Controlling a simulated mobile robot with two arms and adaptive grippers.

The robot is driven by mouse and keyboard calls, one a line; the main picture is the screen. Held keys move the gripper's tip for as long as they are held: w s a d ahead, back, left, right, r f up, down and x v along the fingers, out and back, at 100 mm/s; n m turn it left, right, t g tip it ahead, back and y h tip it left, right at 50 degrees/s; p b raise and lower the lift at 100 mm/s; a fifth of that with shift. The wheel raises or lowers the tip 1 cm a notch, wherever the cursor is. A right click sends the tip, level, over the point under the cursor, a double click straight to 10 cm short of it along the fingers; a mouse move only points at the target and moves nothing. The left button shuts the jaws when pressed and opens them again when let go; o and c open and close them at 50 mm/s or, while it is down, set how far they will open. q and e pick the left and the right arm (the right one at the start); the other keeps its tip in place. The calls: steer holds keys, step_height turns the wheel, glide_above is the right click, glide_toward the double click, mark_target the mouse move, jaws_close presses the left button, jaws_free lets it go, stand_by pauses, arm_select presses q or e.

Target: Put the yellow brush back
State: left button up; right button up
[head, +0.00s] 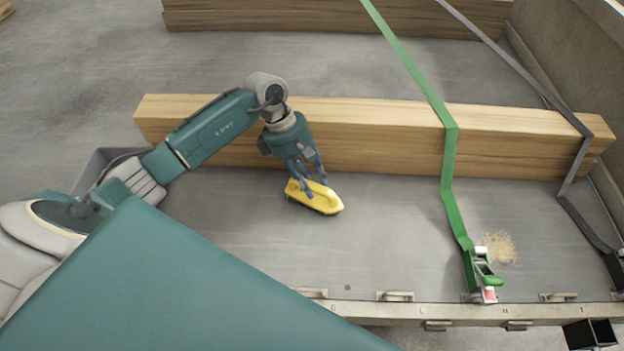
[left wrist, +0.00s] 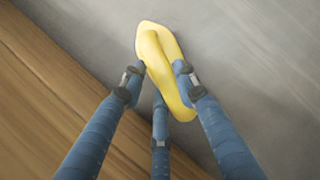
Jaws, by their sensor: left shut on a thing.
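The yellow brush (head: 322,202) is at the middle of the grey trailer bed, in front of the stacked timber. My left gripper (head: 312,189) comes down from above and is shut on the brush's handle. In the left wrist view the brush (left wrist: 152,40) lies between the blue fingers of the left gripper (left wrist: 160,85), with fingers on both sides of it. I cannot tell whether the brush touches the bed or hangs just above it. My right gripper is not in view.
A long timber stack (head: 380,140) lies behind the brush, held by a green strap (head: 449,170) and a grey strap (head: 570,175). A green ratchet (head: 482,275) sits at the front edge beside a pile of sawdust (head: 499,248). The bed between brush and ratchet is clear.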

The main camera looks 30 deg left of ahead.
arm_select(q)
steer(key=shift+f, duration=0.15)
steer(key=o, duration=1.1)
steer(key=shift+r, duration=0.3)
steer(key=b+v, duration=0.1)
steer(key=v, duration=1)
steer(key=shift+r+b, duration=0.4)
